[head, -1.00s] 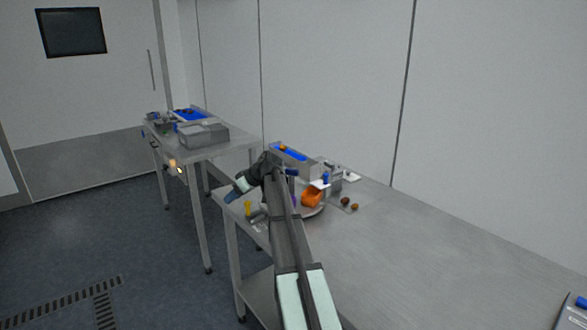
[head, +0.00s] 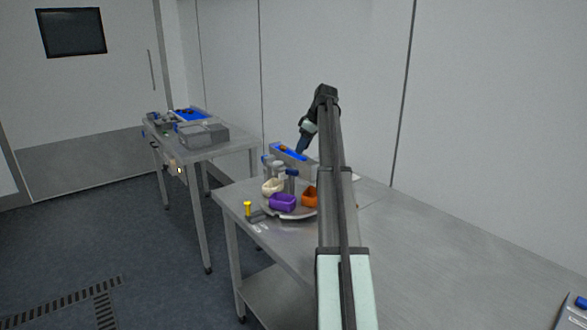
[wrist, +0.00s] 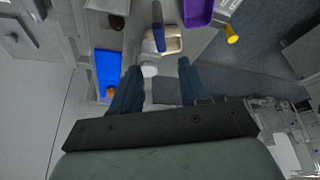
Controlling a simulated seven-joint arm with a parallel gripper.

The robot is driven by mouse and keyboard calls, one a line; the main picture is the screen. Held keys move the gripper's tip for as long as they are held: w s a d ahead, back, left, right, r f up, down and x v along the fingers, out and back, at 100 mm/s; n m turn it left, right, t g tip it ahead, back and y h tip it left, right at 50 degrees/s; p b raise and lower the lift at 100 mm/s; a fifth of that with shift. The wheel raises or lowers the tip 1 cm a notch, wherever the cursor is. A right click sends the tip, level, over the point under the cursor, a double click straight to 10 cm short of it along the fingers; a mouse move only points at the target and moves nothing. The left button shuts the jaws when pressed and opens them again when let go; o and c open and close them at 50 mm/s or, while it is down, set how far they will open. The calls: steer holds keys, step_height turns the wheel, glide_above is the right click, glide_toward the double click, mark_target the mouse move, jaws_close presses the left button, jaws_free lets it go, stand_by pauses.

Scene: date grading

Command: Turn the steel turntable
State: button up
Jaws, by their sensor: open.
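The steel turntable (head: 290,215) stands near the far end of the bench, its right side hidden by my arm. It carries a cream bowl (head: 272,187), a purple bowl (head: 283,203) and an orange bowl (head: 310,197), partly covered. My gripper (head: 300,150) is raised behind the turntable, above the blue-lined tray, pointing down. In the wrist view my gripper (wrist: 159,67) is open, with nothing between its fingers. The cream bowl (wrist: 172,42) and purple bowl (wrist: 198,12) lie beyond the fingertips. Contact with the turntable is not seen.
A grey tray with blue lining (head: 289,152) stands behind the turntable, with a brown date in it (wrist: 110,90). A yellow-knobbed piece (head: 248,208) sits at the bench's left edge. A second table (head: 235,146) stands farther left.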

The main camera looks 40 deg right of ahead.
mark_target(292, 170)
steer(key=x, duration=1)
steer(key=shift+w+a+f, duration=0.15)
steer(key=shift+w+f, duration=0.05)
steer(key=shift+f, duration=0.05)
jaws_close()
stand_by(0.4)
